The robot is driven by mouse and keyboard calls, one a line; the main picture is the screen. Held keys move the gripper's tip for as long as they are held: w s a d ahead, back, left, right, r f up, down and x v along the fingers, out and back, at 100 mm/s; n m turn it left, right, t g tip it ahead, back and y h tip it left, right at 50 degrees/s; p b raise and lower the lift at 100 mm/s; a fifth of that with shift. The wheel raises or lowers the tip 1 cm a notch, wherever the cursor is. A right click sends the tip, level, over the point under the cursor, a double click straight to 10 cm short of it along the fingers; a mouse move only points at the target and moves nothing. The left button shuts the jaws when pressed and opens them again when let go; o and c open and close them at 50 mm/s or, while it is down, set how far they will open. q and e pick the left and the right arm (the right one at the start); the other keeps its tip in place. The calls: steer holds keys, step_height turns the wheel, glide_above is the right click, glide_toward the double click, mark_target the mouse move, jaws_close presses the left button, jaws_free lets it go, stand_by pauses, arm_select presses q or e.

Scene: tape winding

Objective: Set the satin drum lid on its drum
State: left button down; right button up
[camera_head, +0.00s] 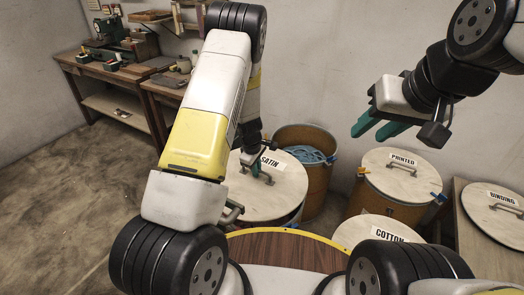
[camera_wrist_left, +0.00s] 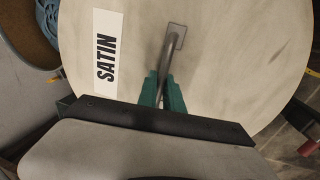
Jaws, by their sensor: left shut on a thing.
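The satin lid (camera_head: 285,190) is a pale round disc with a SATIN label and a metal handle. My left gripper (camera_head: 257,166) is shut on its handle; the grip also shows in the left wrist view (camera_wrist_left: 163,92). An open brown drum (camera_head: 318,185) with blue tape (camera_head: 306,154) inside stands just behind the lid. The lid lies in front of and left of that drum's mouth in the head view. My arm hides part of the lid, and whether it rests on something cannot be told. My right gripper (camera_head: 380,122) is open and empty, high at the right.
A closed drum with a PRINTED lid (camera_head: 402,178) stands at the right. A COTTON lid (camera_head: 375,230) is in front of it, and a BINDING lid (camera_head: 490,215) is at the far right. A dark wooden round top (camera_head: 285,250) lies close to me. Workbenches (camera_head: 110,75) stand at the back left.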

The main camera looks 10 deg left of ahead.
mark_target(257, 180)
arm_select(q)
steer(key=shift+f, duration=3.05)
steer(key=c, duration=1.4)
jaws_free()
steer(key=r, duration=0.2)
steer(key=s+r, duration=0.1)
steer(key=r, duration=0.4)
steer(key=shift+s+a+r, duration=0.2)
steer(key=shift+a+r, duration=0.05)
steer(key=shift+r, duration=0.05)
